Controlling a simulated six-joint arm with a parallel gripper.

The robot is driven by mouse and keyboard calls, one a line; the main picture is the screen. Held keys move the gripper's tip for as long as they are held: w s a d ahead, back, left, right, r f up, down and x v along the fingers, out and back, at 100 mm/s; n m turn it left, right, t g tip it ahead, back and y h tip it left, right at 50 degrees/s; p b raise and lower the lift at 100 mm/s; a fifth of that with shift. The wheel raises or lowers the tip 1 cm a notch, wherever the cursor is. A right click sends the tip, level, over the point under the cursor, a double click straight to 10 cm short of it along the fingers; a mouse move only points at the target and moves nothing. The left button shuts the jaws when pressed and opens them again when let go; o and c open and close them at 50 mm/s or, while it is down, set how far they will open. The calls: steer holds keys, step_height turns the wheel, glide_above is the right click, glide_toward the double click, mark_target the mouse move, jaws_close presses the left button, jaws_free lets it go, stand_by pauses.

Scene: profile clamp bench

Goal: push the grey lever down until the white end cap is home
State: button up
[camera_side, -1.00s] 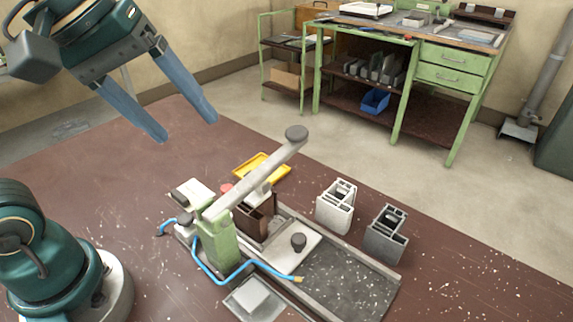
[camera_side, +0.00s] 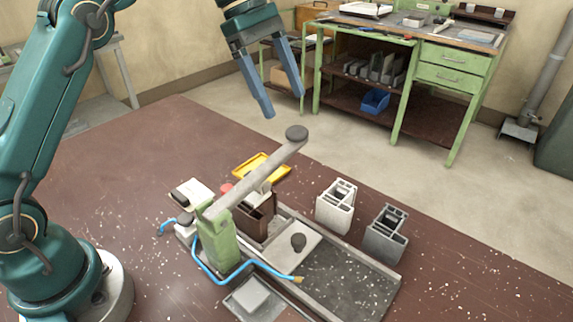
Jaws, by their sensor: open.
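The grey lever (camera_side: 255,178) rises from the green clamp post (camera_side: 217,240) toward the upper right and ends in a dark round knob (camera_side: 297,133). My gripper (camera_side: 285,105) is open and empty, its two blue fingers pointing down. In the picture it is just above and left of the knob, apart from it. A dark brown profile piece (camera_side: 255,217) stands in the fixture under the lever. A pale part shows beneath the lever near the brown piece; I cannot tell whether it is the white end cap or how it is seated.
A white profile block (camera_side: 336,207) and a grey one (camera_side: 386,234) stand right of the fixture. A yellow tray (camera_side: 262,167) lies behind the lever. A blue hose (camera_side: 240,268) runs along the front.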

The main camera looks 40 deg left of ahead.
mark_target(296, 132)
steer(key=shift+x, duration=2.6)
steer(key=shift+a, duration=0.1)
jaws_close()
steer(key=shift+f, duration=0.1)
